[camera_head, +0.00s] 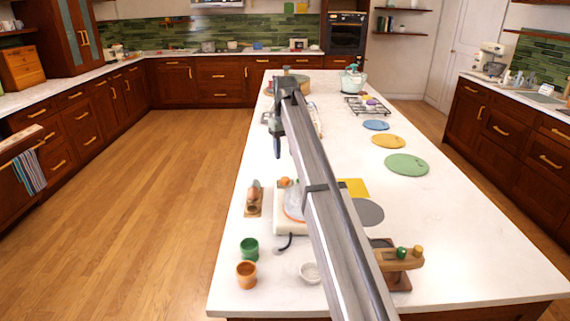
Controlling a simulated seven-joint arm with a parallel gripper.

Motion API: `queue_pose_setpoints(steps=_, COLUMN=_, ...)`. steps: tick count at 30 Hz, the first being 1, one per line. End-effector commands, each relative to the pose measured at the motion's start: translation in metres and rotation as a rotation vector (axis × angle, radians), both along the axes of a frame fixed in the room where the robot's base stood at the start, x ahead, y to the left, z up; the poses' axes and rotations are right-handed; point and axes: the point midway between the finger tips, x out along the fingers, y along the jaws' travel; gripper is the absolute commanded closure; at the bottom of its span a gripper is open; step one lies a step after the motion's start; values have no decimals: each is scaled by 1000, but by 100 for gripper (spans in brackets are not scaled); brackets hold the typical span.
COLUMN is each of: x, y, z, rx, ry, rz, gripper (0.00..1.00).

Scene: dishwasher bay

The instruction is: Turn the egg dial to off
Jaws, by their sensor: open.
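A white appliance with a clear, rounded top (294,203), which looks like an egg cooker, stands on the left part of the island, partly hidden behind my arm. A short dark cord or lever shows at its front. I cannot make out the egg dial or its setting. My gripper (277,154) hangs from the far end of my arm, above the island's left edge. In the picture it is above and beyond the appliance and apart from it. It is open, and nothing shows in it; its fingers are small and dark.
Near the appliance are a wooden holder (254,201), a green cup (249,249), an orange cup (247,275) and a small white bowl (310,271). A wooden stand with knobs (398,259) is front right. Coloured discs (406,165) lie right. The island's right side (470,240) is clear.

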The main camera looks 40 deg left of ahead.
Motion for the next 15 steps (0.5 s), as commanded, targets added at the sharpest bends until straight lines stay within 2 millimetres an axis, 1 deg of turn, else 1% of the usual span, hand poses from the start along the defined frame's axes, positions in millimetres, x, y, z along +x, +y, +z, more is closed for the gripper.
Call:
queue_pose_setpoints(steps=1, x=1, y=1, z=9, rx=2, ry=-1, rz=0, gripper=55)
queue_pose_setpoints(steps=3, x=1, y=1, z=19, rx=2, ry=-1, rz=0, gripper=55)
queue_pose_setpoints(steps=6, x=0, y=1, z=29, rx=0, ry=0, rz=0, gripper=55)
queue_pose_setpoints(steps=10, x=0, y=0, z=37, rx=0, ry=0, rz=0, gripper=55)
queue_pose_setpoints(steps=15, x=0, y=0, z=40, rx=0, ry=0, rz=0, gripper=55)
